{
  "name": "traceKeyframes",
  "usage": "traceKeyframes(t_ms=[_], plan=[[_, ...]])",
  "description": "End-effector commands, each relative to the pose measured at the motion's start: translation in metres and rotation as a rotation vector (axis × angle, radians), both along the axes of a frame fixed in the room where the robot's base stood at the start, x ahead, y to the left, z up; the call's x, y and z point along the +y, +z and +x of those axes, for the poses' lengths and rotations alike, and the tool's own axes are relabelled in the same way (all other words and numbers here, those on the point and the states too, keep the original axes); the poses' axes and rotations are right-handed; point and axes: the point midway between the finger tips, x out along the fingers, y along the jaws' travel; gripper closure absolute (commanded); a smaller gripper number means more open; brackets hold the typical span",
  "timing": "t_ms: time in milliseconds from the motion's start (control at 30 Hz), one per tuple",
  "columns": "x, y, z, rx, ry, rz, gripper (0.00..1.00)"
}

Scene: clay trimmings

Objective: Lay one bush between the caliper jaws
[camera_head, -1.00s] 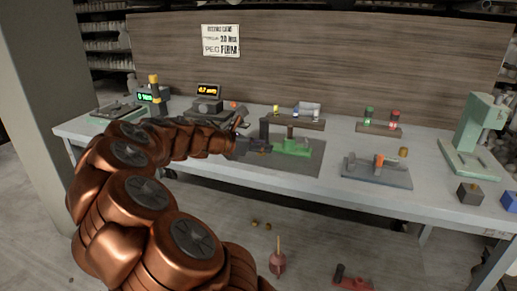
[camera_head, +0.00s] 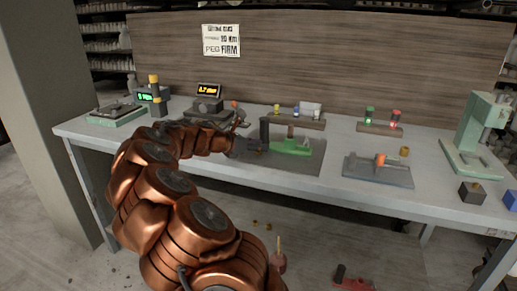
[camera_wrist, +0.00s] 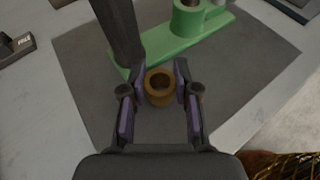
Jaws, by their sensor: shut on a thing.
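In the wrist view a bronze, hollow bush (camera_wrist: 160,88) stands between the fingertips of my gripper (camera_wrist: 159,95), which is shut on it above or at the dark mat. In the head view my gripper (camera_head: 254,149) is low beside the green fixture, and the bush is too small to make out there. A grey instrument with an orange part (camera_head: 379,168) stands on the right of the bench. A green-based device (camera_head: 117,115) lies at the far left beside a green-lit display (camera_head: 151,97). I cannot tell which one is the caliper.
A green fixture (camera_head: 290,147) with posts stands on the dark mat (camera_head: 309,163), close to my gripper. A brass piece (camera_head: 404,151) sits near the grey instrument. A green press (camera_head: 478,138) is at the right. The bench front between mat and instrument is clear.

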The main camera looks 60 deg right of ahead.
Motion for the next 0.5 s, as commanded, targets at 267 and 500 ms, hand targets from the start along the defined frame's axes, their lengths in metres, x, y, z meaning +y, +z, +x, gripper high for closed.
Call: traceKeyframes(t_ms=[267,500], plan=[[0.0001,-0.0043,0.0001,-0.002,0.000,0.000,1.00],[0.0002,-0.0059,0.0001,-0.003,0.000,-0.001,0.58]])
